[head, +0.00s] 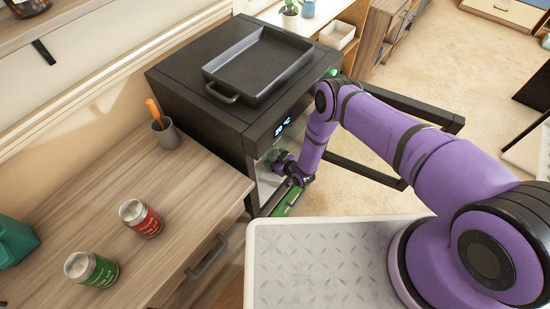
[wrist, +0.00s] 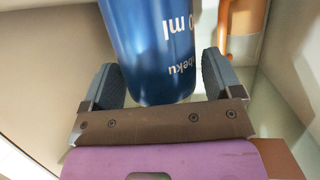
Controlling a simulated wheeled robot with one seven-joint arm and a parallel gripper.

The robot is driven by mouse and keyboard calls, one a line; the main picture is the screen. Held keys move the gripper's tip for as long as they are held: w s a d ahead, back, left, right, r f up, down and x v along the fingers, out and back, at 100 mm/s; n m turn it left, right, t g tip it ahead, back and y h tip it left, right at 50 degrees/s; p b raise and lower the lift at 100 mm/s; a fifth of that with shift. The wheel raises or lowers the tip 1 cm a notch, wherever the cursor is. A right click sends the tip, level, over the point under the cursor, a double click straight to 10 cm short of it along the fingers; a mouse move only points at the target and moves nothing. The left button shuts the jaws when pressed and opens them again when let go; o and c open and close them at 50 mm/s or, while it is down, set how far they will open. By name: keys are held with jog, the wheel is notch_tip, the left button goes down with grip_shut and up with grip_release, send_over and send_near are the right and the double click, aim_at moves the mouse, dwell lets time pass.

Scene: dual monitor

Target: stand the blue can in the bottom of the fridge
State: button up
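The blue can (wrist: 160,45) fills the upper middle of the wrist view, its white lettering upside down in the picture. My gripper (wrist: 160,72) has one finger on each side of it, close to its walls. I cannot tell whether the fingers press on the can or stand just clear. The can's far end is out of frame, so what it rests on is hidden. In the head view the black fridge (head: 205,115) is open at the front, and my gripper (head: 293,180) is at its opening. The can does not show there.
An orange object (wrist: 240,45) is right of the can, close to the finger. A black tray (head: 258,62) lies on the fridge. The open door frame (head: 365,172) juts out right, near my arm. A red can (head: 148,222) and a green can (head: 98,271) stand on the wooden counter.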

jog(key=shift+o, duration=0.4)
jog(key=shift+s+d+r, duration=0.1)
jog(key=shift+r, duration=0.05)
jog(key=v, duration=1.1)
jog(key=shift+s+d+r, duration=0.2)
jog(key=shift+s, duration=0.1)
